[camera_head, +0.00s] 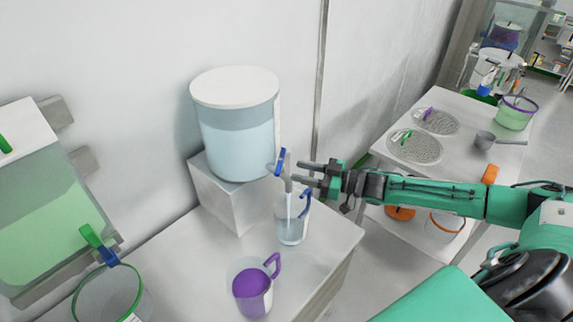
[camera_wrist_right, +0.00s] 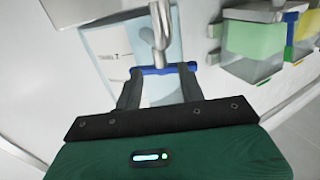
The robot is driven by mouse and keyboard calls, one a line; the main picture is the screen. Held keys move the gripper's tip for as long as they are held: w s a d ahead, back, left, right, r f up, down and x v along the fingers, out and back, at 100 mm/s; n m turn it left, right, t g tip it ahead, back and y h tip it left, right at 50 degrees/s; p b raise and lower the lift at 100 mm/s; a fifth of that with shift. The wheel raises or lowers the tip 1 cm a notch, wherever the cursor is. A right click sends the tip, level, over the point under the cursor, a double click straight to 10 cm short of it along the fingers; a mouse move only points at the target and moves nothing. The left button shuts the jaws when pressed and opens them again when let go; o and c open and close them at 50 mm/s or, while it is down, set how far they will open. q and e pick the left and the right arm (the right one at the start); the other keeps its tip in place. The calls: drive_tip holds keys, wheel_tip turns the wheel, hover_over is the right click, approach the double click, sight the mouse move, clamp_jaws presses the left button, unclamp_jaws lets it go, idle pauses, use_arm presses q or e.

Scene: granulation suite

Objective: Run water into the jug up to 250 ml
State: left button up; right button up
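The water tank (camera_head: 237,130) stands on a white block against the wall, with pale blue water inside. Its metal tap has a blue lever (camera_head: 281,162), which also shows in the right wrist view (camera_wrist_right: 158,70). The clear jug (camera_head: 291,226) with a blue handle stands under the spout. A thin pale streak like running water drops into it, and some water lies in its lower part. I cannot read its marks. My right gripper (camera_head: 306,173) is at the tap, fingers apart; in the right wrist view the gripper (camera_wrist_right: 158,78) has the lever at its fingertips. My left gripper is not in view.
A jug with purple contents (camera_head: 252,290) stands at the bench front. A green-filled tank (camera_head: 45,215) with a clear container (camera_head: 108,295) below its tap is at the left.

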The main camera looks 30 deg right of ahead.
sight(281, 166)
drive_tip(key=shift+p+x, duration=0.8)
drive_tip(key=shift+x, duration=1.85)
clamp_jaws()
